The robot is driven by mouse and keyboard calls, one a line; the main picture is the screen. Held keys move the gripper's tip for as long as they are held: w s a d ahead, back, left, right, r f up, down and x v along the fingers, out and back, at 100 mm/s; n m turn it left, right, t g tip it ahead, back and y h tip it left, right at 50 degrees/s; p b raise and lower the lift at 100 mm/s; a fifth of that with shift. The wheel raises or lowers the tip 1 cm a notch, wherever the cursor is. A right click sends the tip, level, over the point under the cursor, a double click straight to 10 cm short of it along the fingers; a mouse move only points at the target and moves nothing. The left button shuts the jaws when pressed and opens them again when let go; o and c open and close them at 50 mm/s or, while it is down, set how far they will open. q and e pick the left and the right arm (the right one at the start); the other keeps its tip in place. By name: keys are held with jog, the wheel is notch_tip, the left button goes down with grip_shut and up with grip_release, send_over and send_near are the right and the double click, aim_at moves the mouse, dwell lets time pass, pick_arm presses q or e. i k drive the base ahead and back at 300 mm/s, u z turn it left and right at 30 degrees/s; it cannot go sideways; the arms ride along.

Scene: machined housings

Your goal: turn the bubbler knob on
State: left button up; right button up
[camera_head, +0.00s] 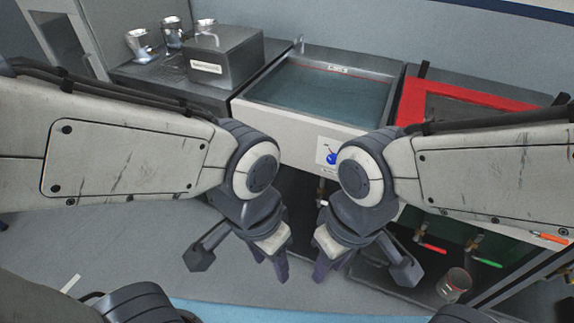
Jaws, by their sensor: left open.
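The bubbler knob (331,157) is a small blue knob on a white plate on the front of the water tank (318,95). Its pointer leans up and to the left. My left gripper (275,268) is open and empty, below and to the left of the knob in the picture. My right gripper (333,266) hangs beside it, below the knob, with nothing visible in its fingers; its opening is hard to judge. Neither gripper touches the knob. My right wrist is close to the knob's right side in the picture.
A grey lidded metal box (225,62) and several metal cups (138,46) stand on the counter left of the tank. A red-framed unit (470,100) is on the right. Below are red, green and orange handles and a metal can (454,286). Open floor lies at lower left.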

aim_at(331, 159)
jog(key=u, duration=0.5)
jog(key=i, duration=1.35)
jog(key=u, duration=0.45)
jog(key=k, duration=1.2)
jog(key=z, duration=1)
